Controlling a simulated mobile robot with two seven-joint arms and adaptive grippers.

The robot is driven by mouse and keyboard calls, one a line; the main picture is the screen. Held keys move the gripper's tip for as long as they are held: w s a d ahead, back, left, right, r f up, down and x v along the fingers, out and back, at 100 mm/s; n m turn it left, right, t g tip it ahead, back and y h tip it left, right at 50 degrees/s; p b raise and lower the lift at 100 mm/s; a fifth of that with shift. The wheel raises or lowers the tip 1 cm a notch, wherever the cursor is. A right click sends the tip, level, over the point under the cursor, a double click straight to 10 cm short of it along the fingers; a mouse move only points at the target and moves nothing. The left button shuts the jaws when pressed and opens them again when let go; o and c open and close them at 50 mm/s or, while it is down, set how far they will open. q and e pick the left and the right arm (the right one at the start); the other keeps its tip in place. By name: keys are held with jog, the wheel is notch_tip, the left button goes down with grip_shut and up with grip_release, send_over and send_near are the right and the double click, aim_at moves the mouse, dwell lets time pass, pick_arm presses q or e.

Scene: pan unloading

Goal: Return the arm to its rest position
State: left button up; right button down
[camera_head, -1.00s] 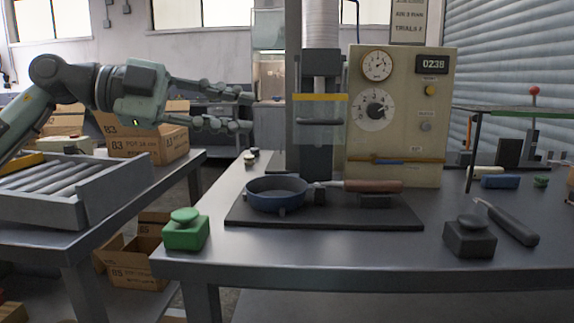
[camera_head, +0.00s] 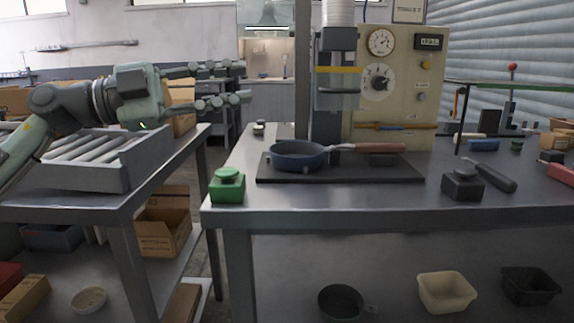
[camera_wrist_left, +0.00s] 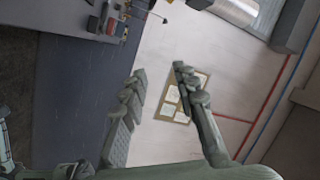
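My left gripper (camera_head: 246,83) is in the upper left of the head view, held in the air left of the press. Its two fingers are spread apart with nothing between them. In the left wrist view the gripper (camera_wrist_left: 162,80) also shows open and empty, with wall and floor behind it. A blue pan (camera_head: 297,155) with a brown handle sits on a dark plate (camera_head: 340,178) on the bench, to the right of and below the gripper. My right gripper is in neither view.
A roller conveyor tray (camera_head: 124,178) stands on the left table beneath my left arm. A green button box (camera_head: 227,190) and a dark button box (camera_head: 462,188) are on the bench. A press with a gauge panel (camera_head: 400,90) rises behind the pan. Bins (camera_head: 446,292) sit below.

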pick_arm(q)
jog(key=w+a+f+n+t+y, duration=0.7)
jog(key=w+f+n+t, duration=0.2)
jog(key=f+n+t, duration=0.45)
jog(key=s+a+f+n+g+y, duration=0.1)
jog(key=a+f+n+y, duration=0.35)
jog(key=f, duration=0.55)
jog(key=a+f+n+y, duration=0.4)
jog(key=f+n+y, duration=0.15)
jog(key=f, duration=0.45)
jog(key=s+a+f+n+g+y, duration=0.15)
jog(key=s+f+g, duration=0.25)
jog(key=s+f, duration=0.5)
jog(key=s+a+f+g+y, duration=0.2)
jog(key=s+a+f+g, duration=0.15)
jog(key=f, duration=0.85)
jog(key=s+d+f+g, duration=0.1)
jog(key=s+f+g, duration=0.2)
jog(key=s+f, duration=0.3)
jog(key=s+d+f+g, duration=0.1)
jog(key=s+f+g, duration=0.3)
jog(key=s, duration=1.1)
notch_tip(320, 180, down, 3)
jog(key=shift+s+m+g+h+p, duration=0.15)
jog(key=shift+m+g+h+p, duration=0.15)
jog(key=shift+m+h+p, duration=0.15)
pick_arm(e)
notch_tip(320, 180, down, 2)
